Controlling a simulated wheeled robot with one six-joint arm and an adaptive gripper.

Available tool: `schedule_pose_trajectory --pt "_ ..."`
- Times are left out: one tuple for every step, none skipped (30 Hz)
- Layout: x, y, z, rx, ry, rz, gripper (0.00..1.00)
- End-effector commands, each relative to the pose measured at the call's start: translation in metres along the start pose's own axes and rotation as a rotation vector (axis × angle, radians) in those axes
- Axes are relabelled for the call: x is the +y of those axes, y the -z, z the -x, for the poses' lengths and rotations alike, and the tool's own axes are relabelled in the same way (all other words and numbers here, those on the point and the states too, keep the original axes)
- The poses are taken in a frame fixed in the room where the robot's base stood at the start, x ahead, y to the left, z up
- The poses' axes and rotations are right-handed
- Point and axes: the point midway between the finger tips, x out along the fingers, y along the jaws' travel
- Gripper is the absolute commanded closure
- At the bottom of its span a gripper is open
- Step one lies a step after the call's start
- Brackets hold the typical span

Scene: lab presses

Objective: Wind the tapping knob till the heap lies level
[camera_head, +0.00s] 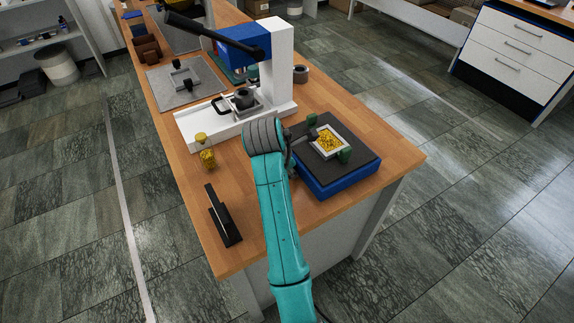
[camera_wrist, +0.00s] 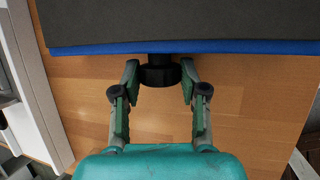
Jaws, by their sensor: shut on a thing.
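The tapping table has a blue base (camera_head: 345,183) and a dark top, and stands near the front right end of the bench. On it a pale square frame (camera_head: 346,139) holds a heap of yellow grains (camera_head: 328,143), with green blocks at its sides. The grains look bunched in the middle; I cannot tell how level they lie. The black tapping knob (camera_wrist: 160,77) sticks out from the blue side in the wrist view. My gripper (camera_wrist: 160,72) is shut on the knob, one green-padded finger on each side. In the head view my arm hides the knob.
A white press with a blue head (camera_head: 284,65) and black lever stands behind.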

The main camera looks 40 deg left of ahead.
Motion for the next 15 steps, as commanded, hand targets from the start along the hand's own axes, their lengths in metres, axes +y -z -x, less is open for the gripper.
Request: schedule_pose_trajectory --pt "-0.0007 0.0008 -0.0004 0.002 -0.006 -0.003 0.92" --pt "-0.0006 0.0007 -0.0002 0.002 -0.009 -0.004 0.92" --pt "-0.0004 0.0007 0.0000 0.002 -0.011 -0.005 0.92" --pt "-0.0003 0.0007 0.0000 0.002 -0.011 -0.005 0.92" --pt "-0.0003 0.0007 0.0000 0.002 -0.011 -0.005 0.92" --pt "-0.0002 0.0008 0.0000 0.002 -0.011 -0.005 0.92" --pt "-0.0003 0.0008 0.0000 0.002 -0.010 -0.005 0.92" --pt "-0.0003 0.0008 0.0000 0.002 -0.010 -0.004 0.92" --pt "-0.0003 0.0008 0.0000 0.002 -0.010 -0.004 0.92" --pt "-0.0003 0.0008 0.0000 0.002 -0.010 -0.004 0.55" --pt "-0.0003 0.0009 0.0000 0.002 -0.010 -0.004 0.47" --pt "-0.0003 0.0008 0.0000 0.002 -0.010 -0.004 0.37" --pt "-0.0003 0.0008 0.0000 0.002 -0.010 -0.004 0.33" --pt "-0.0003 0.0008 0.0000 0.002 -0.009 -0.004 0.33" --pt "-0.0003 0.0007 0.0000 0.002 -0.009 -0.004 0.33"
